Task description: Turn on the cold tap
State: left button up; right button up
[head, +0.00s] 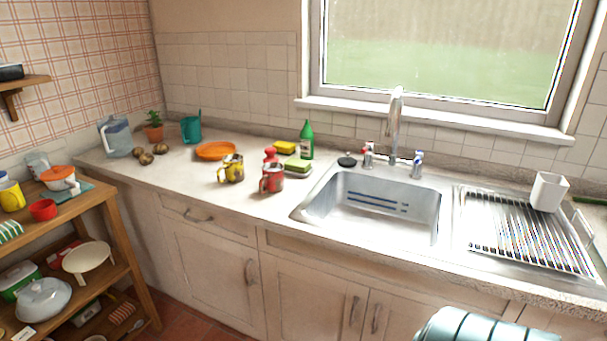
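The cold tap (417,165) is a small chrome handle with a blue mark, standing behind the sink to the right of the tall spout. The hot tap (368,156), with a red mark, stands left of the spout. The curved chrome spout (394,125) rises between them. No water shows coming from it. The steel sink basin (335,212) in front looks empty. The cold tap's handle is too small to tell its turn exactly. Neither of my grippers is in view.
A ribbed drainer (520,230) and white cup (548,191) are right of the sink. A teal striped thing (485,328) shows at the bottom edge.

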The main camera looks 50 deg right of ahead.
aim_at(419, 154)
jog(key=z, duration=1.25)
